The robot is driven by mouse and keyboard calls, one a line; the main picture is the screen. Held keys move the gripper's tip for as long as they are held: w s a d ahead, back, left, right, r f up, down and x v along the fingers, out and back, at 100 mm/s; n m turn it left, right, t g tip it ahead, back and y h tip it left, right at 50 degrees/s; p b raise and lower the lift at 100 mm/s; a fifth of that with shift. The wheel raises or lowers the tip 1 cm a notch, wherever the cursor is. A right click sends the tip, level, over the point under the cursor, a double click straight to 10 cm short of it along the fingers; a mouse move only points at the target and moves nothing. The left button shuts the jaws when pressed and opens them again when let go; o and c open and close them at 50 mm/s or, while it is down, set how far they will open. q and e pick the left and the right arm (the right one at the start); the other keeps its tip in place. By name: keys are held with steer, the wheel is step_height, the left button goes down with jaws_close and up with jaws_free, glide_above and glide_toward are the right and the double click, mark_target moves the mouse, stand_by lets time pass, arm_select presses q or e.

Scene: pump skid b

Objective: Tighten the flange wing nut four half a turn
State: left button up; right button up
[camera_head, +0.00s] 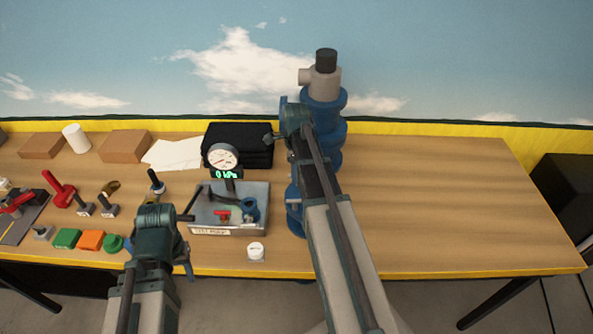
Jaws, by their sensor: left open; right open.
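A blue flanged pipe stack (329,132) with a beige, black-capped valve on top stands at the back of the table. My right arm crosses in front of it and hides much of its lower part. No wing nut can be made out on its flanges. My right gripper (276,138) is open at the left side of the stack; whether it touches anything cannot be told. My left gripper (187,238) is open and empty-looking near the front edge, just left of the grey test unit.
The grey test unit (258,226) carries a dial gauge (222,156) and a small display. A white round cap (256,250) is at the front. Coloured blocks and red-handled parts crowd the left. The table's right side is clear.

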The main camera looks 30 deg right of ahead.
steer(key=shift+r+p, duration=3.05)
steer(key=shift+r, duration=0.3)
steer(key=shift+d+f, duration=0.1)
